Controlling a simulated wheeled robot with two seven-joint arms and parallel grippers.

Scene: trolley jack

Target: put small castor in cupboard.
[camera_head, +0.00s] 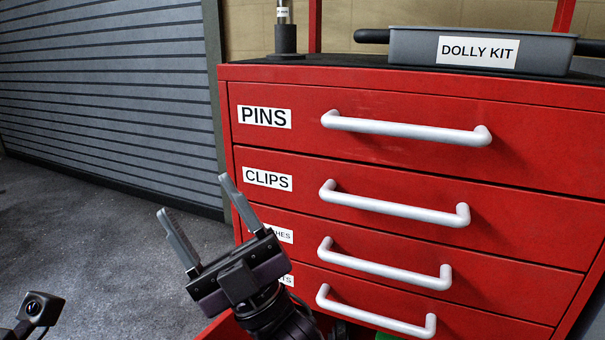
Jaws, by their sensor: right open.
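My right gripper (193,196) is open and empty, its two fingers pointing up and to the left. It is in front of the left side of the red drawer cabinet (400,160) and covers part of the lower drawer labels. No small castor can be made out. I cannot tell whether the red cabinet is the cupboard; no other cupboard shows. My left gripper is not in view.
The cabinet's PINS and CLIPS drawers are shut. A grey DOLLY KIT tray (410,46) and a dark post on a base (286,42) stand on top. A red edge (222,328) juts out low behind my wrist. Grey floor (90,250) lies open at left.

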